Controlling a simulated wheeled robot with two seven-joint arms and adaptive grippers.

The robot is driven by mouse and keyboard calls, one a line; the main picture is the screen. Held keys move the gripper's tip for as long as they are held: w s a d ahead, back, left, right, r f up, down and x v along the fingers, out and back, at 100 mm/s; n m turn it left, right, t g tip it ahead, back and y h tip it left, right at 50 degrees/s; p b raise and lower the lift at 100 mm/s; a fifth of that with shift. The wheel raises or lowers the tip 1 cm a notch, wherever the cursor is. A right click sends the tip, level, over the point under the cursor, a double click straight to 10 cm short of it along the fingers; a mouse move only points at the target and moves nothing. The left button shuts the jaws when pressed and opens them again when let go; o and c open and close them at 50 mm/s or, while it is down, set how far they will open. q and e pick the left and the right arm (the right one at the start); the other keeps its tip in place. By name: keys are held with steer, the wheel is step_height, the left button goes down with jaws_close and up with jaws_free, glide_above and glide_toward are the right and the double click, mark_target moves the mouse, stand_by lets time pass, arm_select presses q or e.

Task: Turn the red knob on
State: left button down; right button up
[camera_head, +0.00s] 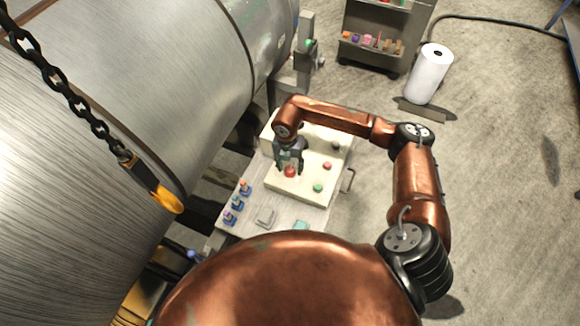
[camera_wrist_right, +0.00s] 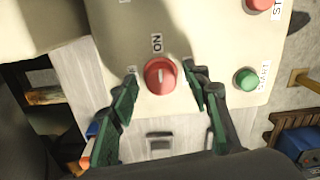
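The red knob (camera_head: 290,172) is on the cream control box (camera_head: 300,186). In the right wrist view the knob (camera_wrist_right: 160,76) shows from close up, with an "ON" label (camera_wrist_right: 157,43) beside it. Which way the knob points is hard to tell. My right gripper (camera_head: 290,164) is above the knob with its fingers pointing down at the box. In the right wrist view its green-padded fingers (camera_wrist_right: 162,80) are spread on either side of the knob, with a small gap seeming to show on both sides. My left gripper is not in view.
A green button (camera_wrist_right: 246,79) and a red button (camera_wrist_right: 257,4) sit close to my right finger. Blue-based switches (camera_head: 237,204) line the panel's left edge. A large metal cylinder (camera_head: 150,80) and a hanging chain hook (camera_head: 160,190) fill the left. The floor at right is mostly clear.

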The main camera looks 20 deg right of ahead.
mark_target(289, 168)
step_height(289, 168, up, 12)
steer(key=shift+a, duration=0.15)
stand_by(0.6)
steer(key=shift+w, duration=0.1)
